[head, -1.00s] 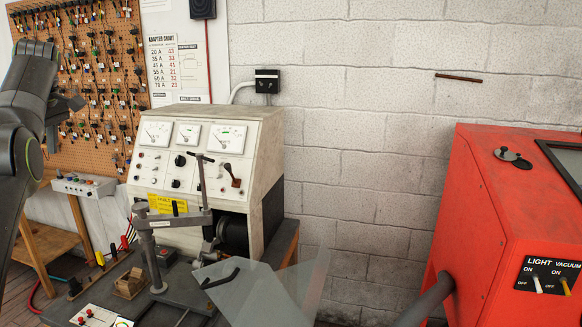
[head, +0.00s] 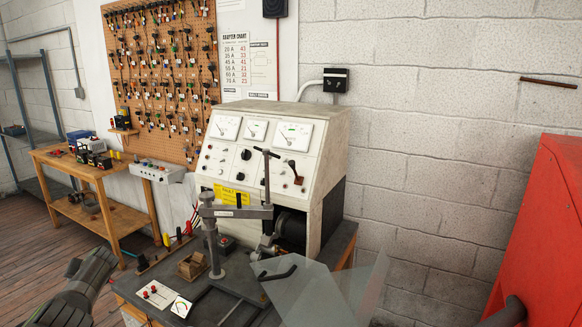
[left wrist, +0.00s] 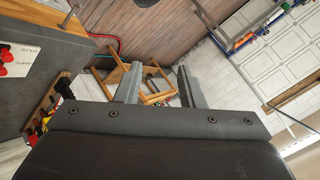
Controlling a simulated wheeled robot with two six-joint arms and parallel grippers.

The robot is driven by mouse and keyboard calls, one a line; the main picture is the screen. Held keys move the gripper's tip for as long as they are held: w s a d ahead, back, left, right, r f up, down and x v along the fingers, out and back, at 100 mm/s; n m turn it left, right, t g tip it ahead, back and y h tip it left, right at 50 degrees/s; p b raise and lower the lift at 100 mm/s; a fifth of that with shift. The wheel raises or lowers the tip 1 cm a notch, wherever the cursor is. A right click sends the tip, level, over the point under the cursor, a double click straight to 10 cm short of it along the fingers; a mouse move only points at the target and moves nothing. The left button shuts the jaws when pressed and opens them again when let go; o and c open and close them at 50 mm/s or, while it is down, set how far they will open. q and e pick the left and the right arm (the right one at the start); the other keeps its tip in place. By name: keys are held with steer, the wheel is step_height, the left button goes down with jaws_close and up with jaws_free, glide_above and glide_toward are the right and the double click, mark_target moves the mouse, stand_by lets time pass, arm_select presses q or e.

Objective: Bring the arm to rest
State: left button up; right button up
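My left arm (head: 75,292) comes in low at the left edge of the head view, in front of the wooden floor and left of the test bench. Its fingertips cannot be made out there. In the left wrist view my left gripper (left wrist: 158,84) has its two fingers apart with nothing held between them. Behind the fingers lie the floor and a wooden bench, some way off. My right gripper is in neither view.
The test bench (head: 137,283) carries a meter console (head: 225,178), a clamp post (head: 213,235) and a clear shield (head: 320,290). A wooden workbench (head: 98,178) stands at back left. A red cabinet (head: 545,225) is at right. Floor (head: 40,250) at left is open.

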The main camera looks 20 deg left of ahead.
arm_select(q)
steer(key=s+a+f+m+t, duration=0.1)
steer(key=s+f+m, duration=0.35)
steer(key=s, duration=0.55)
steer(key=s+f+m+t, duration=0.1)
steer(key=s+f+m, duration=0.2)
steer(key=s+f, duration=0.55)
steer(key=s+a+f+m, duration=0.1)
steer(key=s+f+m, duration=0.25)
steer(key=s, duration=0.95)
steer(key=s+d+f+n+h, duration=0.1)
steer(key=s+d+f+h, duration=0.1)
steer(key=d+f, duration=0.85)
steer(key=s+d+f+n+h, duration=0.1)
steer(key=s+d+f+h, duration=0.15)
steer(key=d+f, duration=0.8)
steer(key=d+f+n+h, duration=0.1)
steer(key=d+f+h, duration=0.3)
steer(key=d, duration=1.5)
steer(key=d+f+n+h, duration=0.1)
steer(key=d+f, duration=0.5)
steer(key=d, duration=1.2)
step_height(320, 180, down, 9)
steer(key=a+b, duration=0.1)
steer(key=b, duration=0.8)
steer(key=shift+s+g, duration=0.25)
steer(key=shift+g, duration=0.05)
